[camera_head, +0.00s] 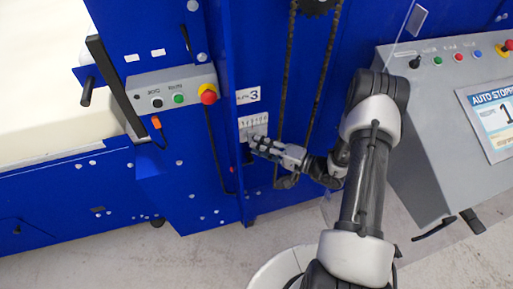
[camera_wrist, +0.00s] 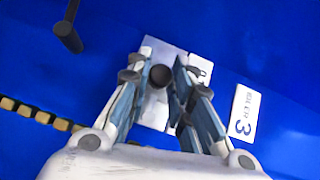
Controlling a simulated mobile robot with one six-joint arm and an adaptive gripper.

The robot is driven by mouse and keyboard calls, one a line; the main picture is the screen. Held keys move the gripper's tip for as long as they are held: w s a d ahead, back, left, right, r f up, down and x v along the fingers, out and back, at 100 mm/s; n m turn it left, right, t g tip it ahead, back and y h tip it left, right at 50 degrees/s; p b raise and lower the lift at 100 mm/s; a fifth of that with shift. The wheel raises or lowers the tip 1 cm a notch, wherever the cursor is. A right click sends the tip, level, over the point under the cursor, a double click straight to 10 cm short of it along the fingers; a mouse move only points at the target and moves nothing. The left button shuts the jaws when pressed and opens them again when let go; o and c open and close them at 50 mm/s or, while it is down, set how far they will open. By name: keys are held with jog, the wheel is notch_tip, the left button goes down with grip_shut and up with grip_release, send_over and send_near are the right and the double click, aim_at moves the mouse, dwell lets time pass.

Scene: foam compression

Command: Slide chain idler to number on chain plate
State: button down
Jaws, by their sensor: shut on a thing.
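The chain plate (camera_head: 257,122) is a small pale plate with number marks on the blue machine's front, below a white label (camera_head: 248,95) reading 3. In the wrist view the plate (camera_wrist: 155,112) shows behind my fingers. The chain idler shows there as a dark round knob (camera_wrist: 160,76) between the fingertips. My gripper (camera_wrist: 162,72) is shut on this knob, with a finger on each side. In the head view my gripper (camera_head: 253,141) lies against the plate's lower part and hides the knob. Which number the idler stands at cannot be read.
A drive chain (camera_head: 287,75) hangs from a dark sprocket, just right of the plate, close to my arm. A grey button box (camera_head: 170,92) with a red stop button is at left. A grey console (camera_head: 445,110) with a screen stands at right. A dark peg (camera_wrist: 66,35) sticks out nearby.

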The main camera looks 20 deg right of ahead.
jog(key=c, duration=1.4)
grip_release()
